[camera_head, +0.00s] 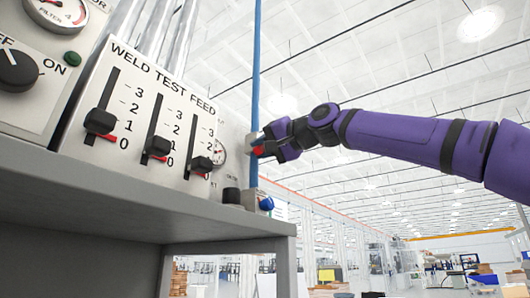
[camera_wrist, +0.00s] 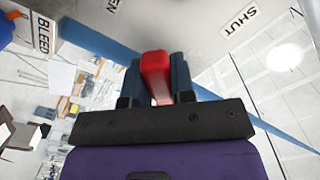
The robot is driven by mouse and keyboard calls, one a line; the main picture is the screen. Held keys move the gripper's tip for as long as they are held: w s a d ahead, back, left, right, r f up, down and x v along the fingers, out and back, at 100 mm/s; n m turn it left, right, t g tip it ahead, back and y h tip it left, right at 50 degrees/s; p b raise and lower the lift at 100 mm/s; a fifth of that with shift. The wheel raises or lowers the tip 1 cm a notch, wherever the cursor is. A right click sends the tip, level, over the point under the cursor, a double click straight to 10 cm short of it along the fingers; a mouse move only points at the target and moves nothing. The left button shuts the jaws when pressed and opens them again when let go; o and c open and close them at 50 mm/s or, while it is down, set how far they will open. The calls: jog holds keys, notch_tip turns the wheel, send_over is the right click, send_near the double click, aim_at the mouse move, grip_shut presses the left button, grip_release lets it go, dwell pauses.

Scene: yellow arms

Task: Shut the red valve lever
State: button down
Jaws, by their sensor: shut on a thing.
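The red valve lever (camera_head: 258,151) shows as a small red piece beside the upright blue pipe (camera_head: 256,75) in the head view. My gripper (camera_head: 264,146) reaches it from the right and covers most of it. In the wrist view the red lever (camera_wrist: 157,70) stands between the two dark fingers of my gripper (camera_wrist: 157,80), which are shut on it. A white SHUT label (camera_wrist: 238,20) is at the upper right of the wrist view, and a label ending in "EN" is cut off at the top. The valve body is hidden.
A panel (camera_head: 150,110) with several black sliders marked WELD, TEST and FEED stands left of the pipe on a grey bench (camera_head: 150,205). A round gauge (camera_head: 219,152) and a blue knob (camera_head: 266,203) are near the pipe.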

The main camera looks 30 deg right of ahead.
aim_at(258, 132)
jog(key=m, duration=0.2)
jog(key=r+m, duration=0.1)
jog(key=shift+s+a+r+m, duration=0.15)
jog(key=shift+a+m, duration=0.25)
jog(key=shift+s+a+r+m, duration=0.1)
jog(key=shift+r+m, duration=0.3)
jog(key=shift+m, duration=0.5)
jog(key=shift+w+a+r+m, duration=0.1)
jog(key=shift+r+m, duration=0.25)
jog(key=shift+m, duration=0.55)
jog(key=shift+s+a+r+m, duration=0.1)
jog(key=shift+r+m, duration=0.3)
jog(key=shift+m, duration=0.5)
jog(key=c, duration=1)
grip_release()
jog(key=shift+o, duration=0.2)
jog(key=shift+s+r, duration=0.1)
jog(key=shift+s, duration=0.05)
jog(key=v, duration=1)
jog(key=shift+s, duration=0.25)
jog(key=shift+d, duration=0.15)
